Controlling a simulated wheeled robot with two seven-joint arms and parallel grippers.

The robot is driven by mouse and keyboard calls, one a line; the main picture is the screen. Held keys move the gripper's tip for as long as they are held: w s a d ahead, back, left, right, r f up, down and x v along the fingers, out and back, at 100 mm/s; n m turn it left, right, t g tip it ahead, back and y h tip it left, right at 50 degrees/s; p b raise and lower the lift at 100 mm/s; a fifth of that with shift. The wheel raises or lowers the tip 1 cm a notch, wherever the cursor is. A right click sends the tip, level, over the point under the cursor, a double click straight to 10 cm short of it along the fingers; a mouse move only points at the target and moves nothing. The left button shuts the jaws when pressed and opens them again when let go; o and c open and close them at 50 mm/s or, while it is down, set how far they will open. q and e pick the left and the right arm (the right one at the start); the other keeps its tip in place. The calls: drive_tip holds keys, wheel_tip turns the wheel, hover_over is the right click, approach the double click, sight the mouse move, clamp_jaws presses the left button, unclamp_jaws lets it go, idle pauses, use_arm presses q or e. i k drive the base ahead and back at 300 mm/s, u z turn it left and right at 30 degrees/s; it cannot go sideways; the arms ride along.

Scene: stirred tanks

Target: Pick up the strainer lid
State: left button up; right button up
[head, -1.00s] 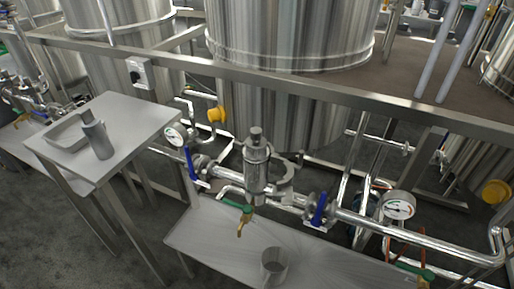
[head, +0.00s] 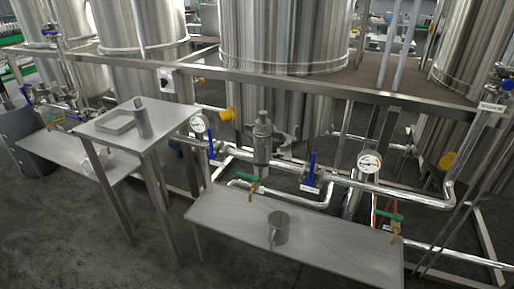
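A steel strainer housing (head: 262,148) stands upright in the pipe run at the middle of the head view. What looks like its lid (head: 263,122), with a narrow knob on top, sits on the housing. Neither of my grippers is in view.
A small steel table (head: 110,135) at left carries a shallow tray (head: 112,124) and an upright grey cylinder (head: 142,118). A low bench (head: 330,240) in front of the strainer holds a metal mug (head: 278,228). Blue-handled valves (head: 312,168) and gauges (head: 369,162) flank the strainer. Dark floor in front is clear.

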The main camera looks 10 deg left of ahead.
sight(262, 128)
drive_tip(key=u, duration=1.35)
drive_tip(key=i, duration=1)
drive_tip(key=u, duration=0.05)
